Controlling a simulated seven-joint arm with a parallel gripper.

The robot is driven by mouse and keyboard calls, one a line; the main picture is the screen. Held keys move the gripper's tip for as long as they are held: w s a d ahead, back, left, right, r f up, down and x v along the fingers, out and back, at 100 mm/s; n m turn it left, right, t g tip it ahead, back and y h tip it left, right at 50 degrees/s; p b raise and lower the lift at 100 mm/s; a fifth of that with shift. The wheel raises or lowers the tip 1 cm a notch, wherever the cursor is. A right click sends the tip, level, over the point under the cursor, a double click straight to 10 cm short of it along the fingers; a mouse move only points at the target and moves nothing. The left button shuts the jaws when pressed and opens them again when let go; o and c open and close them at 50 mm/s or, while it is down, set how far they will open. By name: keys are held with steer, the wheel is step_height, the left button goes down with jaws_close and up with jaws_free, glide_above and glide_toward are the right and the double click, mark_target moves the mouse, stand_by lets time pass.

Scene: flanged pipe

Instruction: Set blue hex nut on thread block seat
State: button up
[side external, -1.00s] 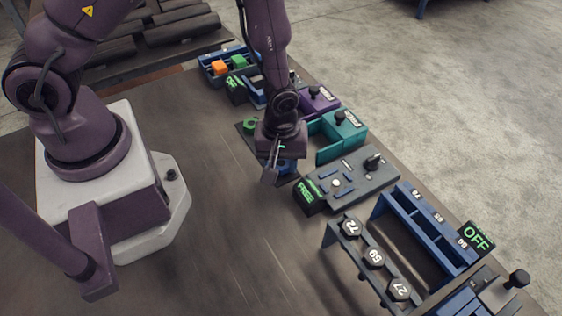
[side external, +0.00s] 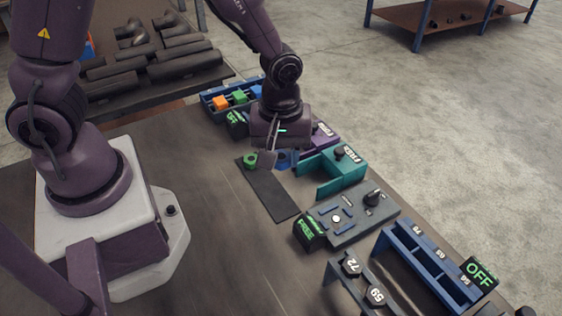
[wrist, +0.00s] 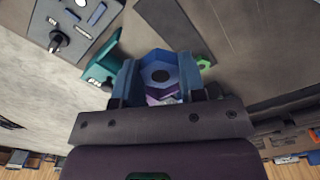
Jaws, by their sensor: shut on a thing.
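In the side view the nut (side external: 284,158) is partly hidden by a finger. My gripper (side external: 274,156) is shut on it, appearing above the far end of the dark mat, near the purple fixture. I cannot tell for sure which fixture is the thread block seat. The purple fixture (side external: 322,137) lies behind the gripper and partly hidden, with purple also showing below the nut in the wrist view (wrist: 160,98).
A green nut (side external: 250,160) is on the dark mat (side external: 270,195), left of my gripper. A teal fixture (side external: 345,168) and a grey knobbed panel (side external: 350,220) stand to the right. A blue tray (side external: 205,98) holds coloured blocks behind. The table left of the mat is clear.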

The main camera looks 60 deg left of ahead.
steer(key=shift+r, duration=0.3)
steer(key=shift+s+d+f, duration=0.1)
steer(key=shift+f, duration=0.1)
steer(key=w+d+f+m, duration=0.2)
steer(key=d+m, duration=0.1)
steer(key=w+d+f+m, duration=0.2)
steer(key=d+f+m, duration=0.1)
steer(key=w+d+f+m, duration=0.2)
steer(key=d+m, duration=0.1)
steer(key=m, duration=0.1)
steer(key=shift+w+f, duration=0.2)
steer(key=shift+w, duration=0.15)
steer(key=shift+w+d+r+m, duration=0.15)
steer(key=shift+w+m, duration=0.1)
steer(key=shift+m, duration=0.75)
